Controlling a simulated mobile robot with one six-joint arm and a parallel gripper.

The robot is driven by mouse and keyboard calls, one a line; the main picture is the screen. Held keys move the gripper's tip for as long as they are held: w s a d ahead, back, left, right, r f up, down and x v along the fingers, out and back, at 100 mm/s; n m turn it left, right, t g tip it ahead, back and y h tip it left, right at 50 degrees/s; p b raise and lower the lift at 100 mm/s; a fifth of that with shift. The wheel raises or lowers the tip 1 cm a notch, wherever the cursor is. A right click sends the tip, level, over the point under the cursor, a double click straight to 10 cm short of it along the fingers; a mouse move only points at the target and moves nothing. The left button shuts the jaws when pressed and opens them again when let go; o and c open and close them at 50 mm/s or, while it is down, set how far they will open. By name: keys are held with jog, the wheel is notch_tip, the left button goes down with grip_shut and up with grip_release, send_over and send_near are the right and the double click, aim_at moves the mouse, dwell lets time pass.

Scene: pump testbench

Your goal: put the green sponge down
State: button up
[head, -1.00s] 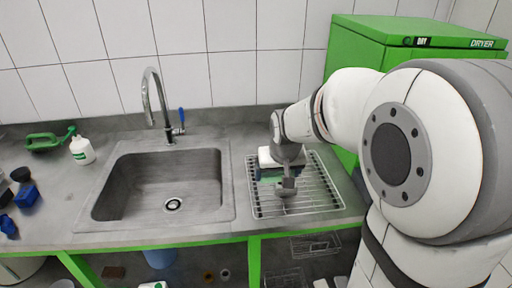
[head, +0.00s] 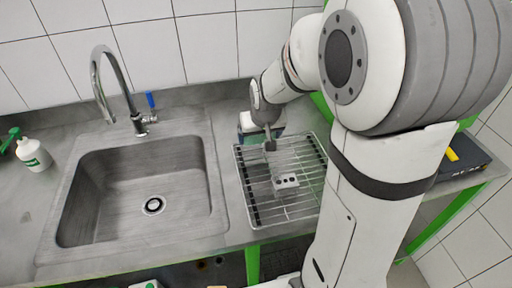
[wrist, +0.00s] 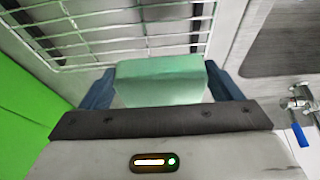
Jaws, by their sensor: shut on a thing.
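The green sponge (wrist: 160,82) is a pale green block in the wrist view. My gripper (wrist: 161,90) is shut on it, with a dark blue finger against each end. In the head view my gripper (head: 259,130) is over the back left corner of the wire drying rack (head: 240,195). The sponge is mostly hidden there by my gripper. In the wrist view the rack's wires (wrist: 120,30) lie beyond the sponge. I cannot tell whether the sponge touches anything below it.
A grey metal part with holes (head: 286,182) lies on the rack. The sink (head: 110,195) with its tall tap (head: 118,85) is left of the rack. A white bottle (head: 34,155) stands at the far left. The rack's front is clear.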

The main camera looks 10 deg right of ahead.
aim_at(257, 154)
jog(key=shift+a+f, duration=0.2)
jog(key=shift+f, duration=2.55)
jog(key=shift+f, duration=0.1)
jog(key=shift+f, duration=0.15)
jog(key=o, duration=0.9)
jog(key=shift+r, duration=0.55)
jog(key=s+v, duration=0.1)
jog(key=v, duration=1.1)
jog(key=shift+g, duration=0.8)
jog(key=s, duration=1.4)
jog(key=shift+s+d+r, duration=0.15)
jog(key=shift+s+r, duration=0.05)
jog(key=shift+s, duration=0.2)
